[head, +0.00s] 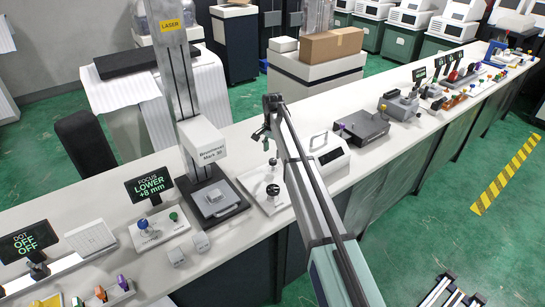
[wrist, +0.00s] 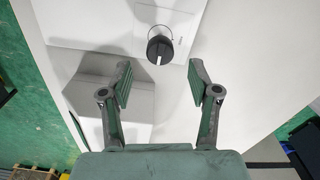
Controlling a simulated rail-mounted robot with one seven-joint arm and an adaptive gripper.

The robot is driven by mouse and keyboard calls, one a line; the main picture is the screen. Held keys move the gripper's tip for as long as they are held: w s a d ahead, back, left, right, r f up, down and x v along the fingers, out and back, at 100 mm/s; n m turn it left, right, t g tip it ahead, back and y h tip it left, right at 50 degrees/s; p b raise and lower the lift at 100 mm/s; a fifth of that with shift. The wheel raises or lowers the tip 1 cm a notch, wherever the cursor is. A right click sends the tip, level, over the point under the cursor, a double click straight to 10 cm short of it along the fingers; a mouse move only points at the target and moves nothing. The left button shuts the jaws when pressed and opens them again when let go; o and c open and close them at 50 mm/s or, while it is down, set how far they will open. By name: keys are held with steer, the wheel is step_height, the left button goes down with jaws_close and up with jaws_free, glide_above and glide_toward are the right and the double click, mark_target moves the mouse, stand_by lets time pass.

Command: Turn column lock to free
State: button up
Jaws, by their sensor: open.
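A black round knob with a white pointer line (wrist: 160,48) sits on a white plate in the wrist view. The pointer runs nearly up and down in that picture. The knob lies ahead of my gripper (wrist: 161,78), roughly centred between the two fingers and not touching them. My fingers are spread and empty. In the head view my gripper (head: 265,134) hangs above the white control plate (head: 250,180), right of the Mark 30 laser column. A dark knob (head: 272,190) shows on that plate. The knob's lettering is too small to read.
The laser column (head: 178,70) and its head (head: 205,143) stand left of the plate. A white box with a handle (head: 327,152) and a dark grey unit (head: 362,125) stand to the right. Screens (head: 150,186) and coloured knobs are further left.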

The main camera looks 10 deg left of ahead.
mark_target(273, 160)
steer(key=shift+f+p, duration=0.55)
steer(key=shift+f, duration=1.9)
steer(key=c, duration=1.2)
